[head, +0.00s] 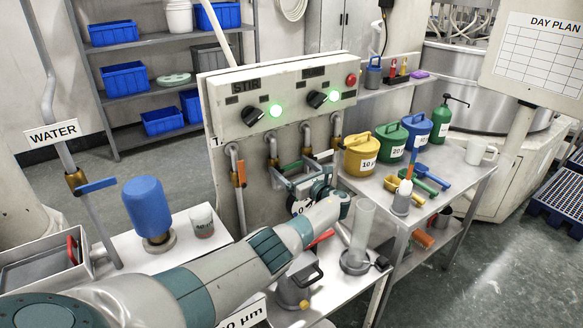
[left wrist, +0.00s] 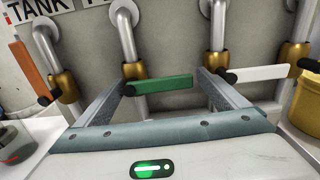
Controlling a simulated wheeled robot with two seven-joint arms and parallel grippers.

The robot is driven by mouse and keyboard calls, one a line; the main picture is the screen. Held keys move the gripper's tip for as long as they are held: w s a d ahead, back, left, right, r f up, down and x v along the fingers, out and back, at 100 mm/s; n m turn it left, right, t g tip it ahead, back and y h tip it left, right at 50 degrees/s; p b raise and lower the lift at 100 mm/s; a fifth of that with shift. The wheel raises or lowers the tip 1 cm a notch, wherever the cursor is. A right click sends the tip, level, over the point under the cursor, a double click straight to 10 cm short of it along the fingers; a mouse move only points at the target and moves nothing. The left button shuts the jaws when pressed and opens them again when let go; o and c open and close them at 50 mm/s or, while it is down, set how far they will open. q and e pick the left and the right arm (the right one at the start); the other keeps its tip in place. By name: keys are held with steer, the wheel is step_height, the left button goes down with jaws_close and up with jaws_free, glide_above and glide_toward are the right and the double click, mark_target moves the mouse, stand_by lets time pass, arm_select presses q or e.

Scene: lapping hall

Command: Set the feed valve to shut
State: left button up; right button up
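A panel carries several pipes with brass valves and coloured lever handles. The green handle (left wrist: 163,85) lies nearly level across its pipe; in the head view it shows just beyond my gripper (head: 291,166). The orange handle (left wrist: 31,66) stands steeply along its pipe, left of it; it also shows in the head view (head: 241,173). The white handle (left wrist: 262,73) lies nearly level to the right. My left gripper (left wrist: 162,92) is open, its fingers on either side of the green handle; contact cannot be told. No label naming the feed valve is readable. My right gripper is not in view.
A control box (head: 282,97) with two green lights overhangs the pipes. A blue lever (head: 97,186) sits on the water pipe. Yellow (head: 361,154) and green (head: 391,141) cans stand close on the right. A clear cylinder (head: 360,233) stands below.

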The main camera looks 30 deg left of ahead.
arm_select(q)
steer(key=shift+r, duration=0.1)
steer(key=shift+d, duration=0.15)
steer(key=shift+s+d, duration=0.2)
steer(key=shift+d, duration=0.35)
steer(key=b+v, duration=0.1)
steer(key=v, duration=1.5)
steer(key=shift+b, duration=0.4)
